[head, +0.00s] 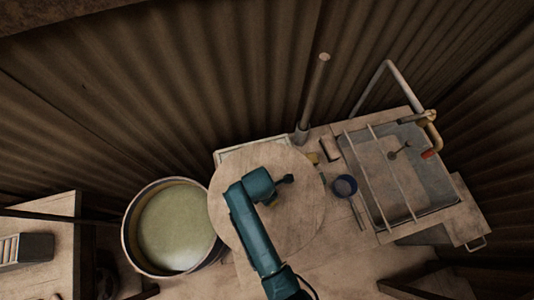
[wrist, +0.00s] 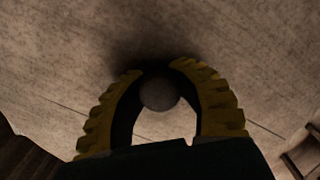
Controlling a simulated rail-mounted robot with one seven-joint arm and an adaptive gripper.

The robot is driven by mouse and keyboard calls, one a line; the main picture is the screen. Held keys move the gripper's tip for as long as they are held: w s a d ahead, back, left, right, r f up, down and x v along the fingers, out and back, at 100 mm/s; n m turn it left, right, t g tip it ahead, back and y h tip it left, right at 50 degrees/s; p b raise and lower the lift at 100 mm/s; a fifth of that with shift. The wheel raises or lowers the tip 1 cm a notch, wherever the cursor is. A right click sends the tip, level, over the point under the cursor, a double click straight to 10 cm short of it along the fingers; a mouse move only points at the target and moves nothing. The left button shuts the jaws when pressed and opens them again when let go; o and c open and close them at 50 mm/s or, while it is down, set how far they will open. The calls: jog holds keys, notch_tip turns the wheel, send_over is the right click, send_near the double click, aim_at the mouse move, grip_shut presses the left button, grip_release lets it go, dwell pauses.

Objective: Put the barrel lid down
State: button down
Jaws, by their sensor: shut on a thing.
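The barrel lid (head: 303,215) is a large round pale wooden disc in the head view, under my arm and just right of the open barrel. My gripper (wrist: 160,76) shows in the wrist view with its yellow ribbed fingers closed around the lid's dark round knob (wrist: 159,94). The lid's wooden face (wrist: 60,60) fills much of the wrist view. The barrel (head: 127,240) is uncovered and holds a pale greenish liquid. The lid's left edge comes close to or overlaps the barrel's right rim in the head view. I cannot tell whether the lid touches the counter.
A sink (head: 437,188) with rails across it and a tap (head: 430,120) stand at the right. A blue cup (head: 344,186) sits between lid and sink. A wooden bench (head: 62,262) with a grey box (head: 28,248) is at the far left. Corrugated walls close the back.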

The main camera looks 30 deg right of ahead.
jog(key=shift+w+f, duration=0.1)
jog(key=shift+w, duration=0.05)
jog(key=c, duration=0.8)
grip_release()
notch_tip(320, 180, up, 12)
jog(key=a+p, duration=0.1)
jog(key=p, duration=0.1)
jog(key=w+a+r+m+t, duration=0.1)
jog(key=w+r+m+t, duration=0.5)
jog(key=r, duration=0.6)
jog(key=w+a+r+m+t, duration=0.1)
jog(key=w+r+m+t, duration=0.5)
jog(key=r, duration=0.7)
jog(key=s+r+m+t, duration=0.2)
jog(key=r+t, duration=0.1)
jog(key=r, duration=0.6)
jog(key=s+a+r+m+t, duration=0.1)
jog(key=s+r+m+t, duration=0.1)
jog(key=r, duration=0.8)
jog(key=s+r+m+t, duration=0.3)
jog(key=r+t, duration=0.2)
jog(key=r, duration=0.4)
jog(key=shift+a+r+m+y, duration=0.2)
jog(key=shift+r+m+y, duration=0.1)
jog(key=shift+y, duration=0.1)
